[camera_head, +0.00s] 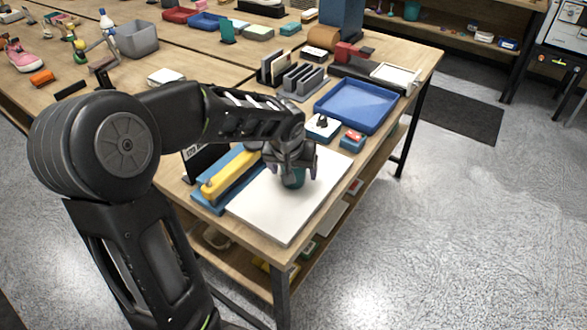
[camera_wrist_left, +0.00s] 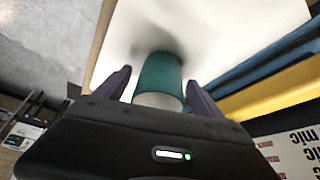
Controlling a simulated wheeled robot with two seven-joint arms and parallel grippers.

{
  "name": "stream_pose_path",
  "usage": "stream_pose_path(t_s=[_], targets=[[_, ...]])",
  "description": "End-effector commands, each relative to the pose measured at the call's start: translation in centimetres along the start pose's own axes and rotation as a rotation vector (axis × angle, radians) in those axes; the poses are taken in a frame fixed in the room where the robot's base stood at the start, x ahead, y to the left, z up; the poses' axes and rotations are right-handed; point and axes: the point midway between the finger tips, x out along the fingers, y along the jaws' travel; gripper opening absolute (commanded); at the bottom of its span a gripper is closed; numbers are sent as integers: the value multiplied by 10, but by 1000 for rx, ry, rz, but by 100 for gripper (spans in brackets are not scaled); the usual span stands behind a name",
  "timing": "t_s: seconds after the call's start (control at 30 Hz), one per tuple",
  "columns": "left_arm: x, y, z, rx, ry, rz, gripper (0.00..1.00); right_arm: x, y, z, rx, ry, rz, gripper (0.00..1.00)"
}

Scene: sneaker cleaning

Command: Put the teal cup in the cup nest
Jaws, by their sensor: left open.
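The teal cup (camera_head: 293,181) stands on a white board on the table, mostly hidden below my left gripper (camera_head: 291,163) in the head view. In the left wrist view, the cup (camera_wrist_left: 158,76) lies between the two spread fingers of the left gripper (camera_wrist_left: 157,85), with its pale round end toward the camera. The fingers are open on either side of it; I cannot tell if either touches it. I cannot pick out the cup nest with certainty. My right gripper is not in view.
The white board (camera_head: 312,205) lies near the table's right edge. A yellow tool on a blue base (camera_head: 230,178) lies beside it. Behind are a blue tray (camera_head: 357,104), a small white pad (camera_head: 323,127) and grey racks (camera_head: 300,81). Open floor lies right of the table.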

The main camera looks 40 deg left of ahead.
Motion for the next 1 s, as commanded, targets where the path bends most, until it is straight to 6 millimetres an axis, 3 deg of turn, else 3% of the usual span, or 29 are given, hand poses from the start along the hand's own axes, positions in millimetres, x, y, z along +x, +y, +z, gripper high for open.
stream_pose_path(t_s=[0.17,0.63,0.8,1.0], targets=[[-16,0,-2,-2,3,1,79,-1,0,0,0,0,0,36],[-107,0,-2,0,4,1,79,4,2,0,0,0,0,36],[-121,0,-1,0,1,1,79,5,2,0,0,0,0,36],[-122,0,0,0,-1,0,79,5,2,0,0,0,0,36]])
